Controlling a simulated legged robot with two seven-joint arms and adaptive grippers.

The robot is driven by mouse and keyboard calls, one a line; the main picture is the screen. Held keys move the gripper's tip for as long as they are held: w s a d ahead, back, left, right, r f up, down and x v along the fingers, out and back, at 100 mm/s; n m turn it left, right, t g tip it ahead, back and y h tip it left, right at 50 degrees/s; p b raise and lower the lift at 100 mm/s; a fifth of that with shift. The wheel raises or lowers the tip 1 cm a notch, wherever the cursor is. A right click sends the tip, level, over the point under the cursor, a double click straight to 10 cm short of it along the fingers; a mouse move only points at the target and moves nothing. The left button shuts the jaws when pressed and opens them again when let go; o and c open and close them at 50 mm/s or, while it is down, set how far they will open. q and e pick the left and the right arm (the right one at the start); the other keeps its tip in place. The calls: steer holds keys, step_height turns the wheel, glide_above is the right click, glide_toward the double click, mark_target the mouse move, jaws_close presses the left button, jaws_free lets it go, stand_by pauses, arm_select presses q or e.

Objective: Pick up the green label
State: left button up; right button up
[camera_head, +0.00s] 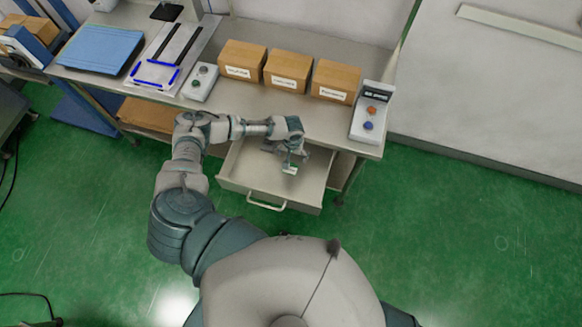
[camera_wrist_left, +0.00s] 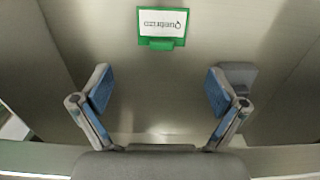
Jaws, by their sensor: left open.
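The green label (camera_wrist_left: 163,42) shows in the left wrist view, at the top middle. It is a green piece with a white face and dark printing that appears upside down. It lies on the bare metal floor of the open drawer (camera_head: 240,178). My left gripper (camera_wrist_left: 160,90) is open and empty, with its blue-padded fingers wide apart and the label ahead of and between them, not touched. In the head view my left gripper (camera_head: 290,157) reaches down over the drawer; a small white patch shows by its fingers. My right gripper is out of view.
Three cardboard boxes (camera_head: 289,71) stand on the metal table (camera_head: 270,112) above the drawer. A button box (camera_head: 370,115) is at the table's right end, another (camera_head: 200,82) left of the boxes. A blue panel (camera_head: 100,50) lies at the left. The drawer walls surround my gripper.

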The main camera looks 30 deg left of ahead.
arm_select(q)
step_height(320, 180, down, 6)
steer(key=shift+s+a+r+b, duration=0.1)
steer(key=shift+a+b, duration=0.05)
steer(key=shift+b, duration=0.25)
steer(key=shift+s, duration=0.1)
steer(key=c, duration=1.5)
